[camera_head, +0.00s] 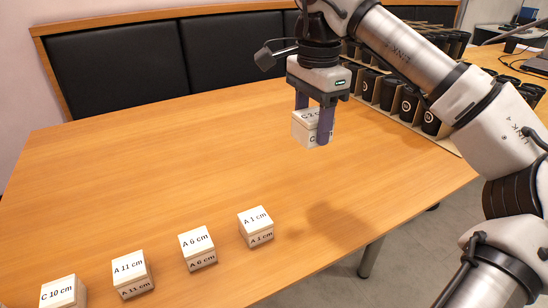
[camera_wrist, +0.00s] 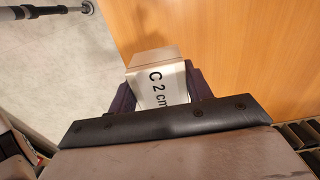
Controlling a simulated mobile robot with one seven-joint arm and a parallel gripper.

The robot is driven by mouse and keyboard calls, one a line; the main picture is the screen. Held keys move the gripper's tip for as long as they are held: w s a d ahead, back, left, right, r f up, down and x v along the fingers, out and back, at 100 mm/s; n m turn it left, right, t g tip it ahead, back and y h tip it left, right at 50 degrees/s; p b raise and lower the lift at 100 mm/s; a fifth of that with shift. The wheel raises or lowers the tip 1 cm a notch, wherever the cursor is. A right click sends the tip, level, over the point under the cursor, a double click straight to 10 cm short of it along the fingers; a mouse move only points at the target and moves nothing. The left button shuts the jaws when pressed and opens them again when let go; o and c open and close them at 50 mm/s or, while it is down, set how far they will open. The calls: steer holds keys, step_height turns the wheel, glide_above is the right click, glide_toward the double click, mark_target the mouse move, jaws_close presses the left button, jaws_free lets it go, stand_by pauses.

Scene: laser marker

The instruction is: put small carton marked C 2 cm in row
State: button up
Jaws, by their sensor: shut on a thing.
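The small white carton marked C 2 cm (camera_head: 304,130) is held between the two fingers of my gripper (camera_head: 315,118), in the air above the right part of the table. In the wrist view the carton (camera_wrist: 160,82) shows its "C 2 cm" label between the dark fingers (camera_wrist: 162,98). A row of white cartons stands on the table at the front left: C 10 cm (camera_head: 62,293), A 11 cm (camera_head: 130,270), A 6 cm (camera_head: 196,244) and A 1 cm (camera_head: 256,224). My gripper is behind and to the right of the A 1 cm carton, apart from it.
The wooden table (camera_head: 150,170) is bare behind the row and to the right of A 1 cm, up to its right edge. Dark cups (camera_head: 409,103) in cardboard holders stand at the back right. Black padded panels (camera_head: 120,65) stand behind the table.

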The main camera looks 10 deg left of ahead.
mark_target(304, 214)
step_height(304, 214, down, 20)
steer(key=shift+r+b, duration=0.25)
steer(key=shift+b, duration=0.8)
steer(key=shift+f, duration=0.15)
steer(key=o, duration=1)
step_height(304, 214, up, 12)
steer(key=shift+r+p, duration=0.2)
steer(key=shift+p, duration=0.4)
